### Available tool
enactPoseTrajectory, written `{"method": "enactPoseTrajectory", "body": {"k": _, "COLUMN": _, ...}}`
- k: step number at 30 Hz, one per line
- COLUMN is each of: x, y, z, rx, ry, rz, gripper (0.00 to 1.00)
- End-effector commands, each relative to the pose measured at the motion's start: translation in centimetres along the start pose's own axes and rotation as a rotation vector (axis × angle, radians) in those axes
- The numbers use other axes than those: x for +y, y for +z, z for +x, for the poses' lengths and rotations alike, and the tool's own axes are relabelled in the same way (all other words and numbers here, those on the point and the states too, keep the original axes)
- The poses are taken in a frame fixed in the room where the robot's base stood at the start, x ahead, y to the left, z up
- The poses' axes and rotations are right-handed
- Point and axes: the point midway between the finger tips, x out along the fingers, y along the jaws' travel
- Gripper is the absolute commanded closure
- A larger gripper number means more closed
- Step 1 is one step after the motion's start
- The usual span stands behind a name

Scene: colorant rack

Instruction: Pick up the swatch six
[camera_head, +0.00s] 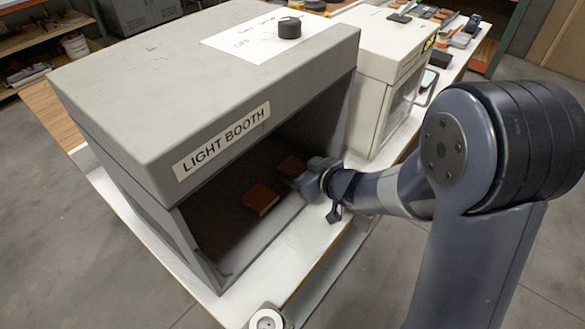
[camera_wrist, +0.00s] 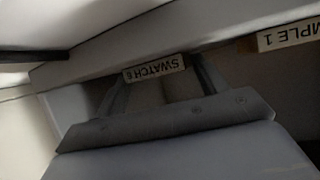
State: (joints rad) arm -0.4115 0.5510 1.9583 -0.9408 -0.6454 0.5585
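Swatch six is a brown block in the light booth (camera_head: 150,120), its front edge labelled "SWATCH 6" (camera_wrist: 153,68), upside down in the wrist view. In the head view it appears to be the brown block (camera_head: 291,165) just beyond my gripper (camera_head: 305,181). My gripper reaches into the booth from the right. In the wrist view my gripper (camera_wrist: 158,82) has its two fingers apart, one on each side of the label. I see no clear grip on the block; the exact contact is hard to make out in the dim light.
A second brown block (camera_head: 260,199) lies nearer the booth's opening. A "SAMPLE 1" label (camera_wrist: 288,36) shows at the right of the wrist view. The booth's walls and roof enclose my gripper closely. A white cabinet (camera_head: 390,70) stands to the right.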

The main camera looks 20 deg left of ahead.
Motion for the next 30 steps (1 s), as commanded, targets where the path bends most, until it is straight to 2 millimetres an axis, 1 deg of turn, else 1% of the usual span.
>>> {"method": "enactPoseTrajectory", "body": {"k": 1, "x": 0.0, "y": 0.0, "z": 0.0, "rx": 0.0, "ry": 0.0, "rz": 0.0, "gripper": 0.35}}
{"method": "enactPoseTrajectory", "body": {"k": 11, "x": 0.0, "y": 0.0, "z": 0.0, "rx": 0.0, "ry": 0.0, "rz": 0.0, "gripper": 0.62}}
{"method": "enactPoseTrajectory", "body": {"k": 20, "x": 0.0, "y": -0.3, "z": -0.1, "rx": 0.001, "ry": 0.0, "rz": 0.0, "gripper": 0.62}}
{"method": "enactPoseTrajectory", "body": {"k": 23, "x": 0.0, "y": -1.4, "z": -0.6, "rx": 0.003, "ry": 0.0, "rz": -0.002, "gripper": 0.62}}
{"method": "enactPoseTrajectory", "body": {"k": 30, "x": 0.0, "y": -6.0, "z": -2.9, "rx": 0.004, "ry": 0.001, "rz": -0.002, "gripper": 0.62}}
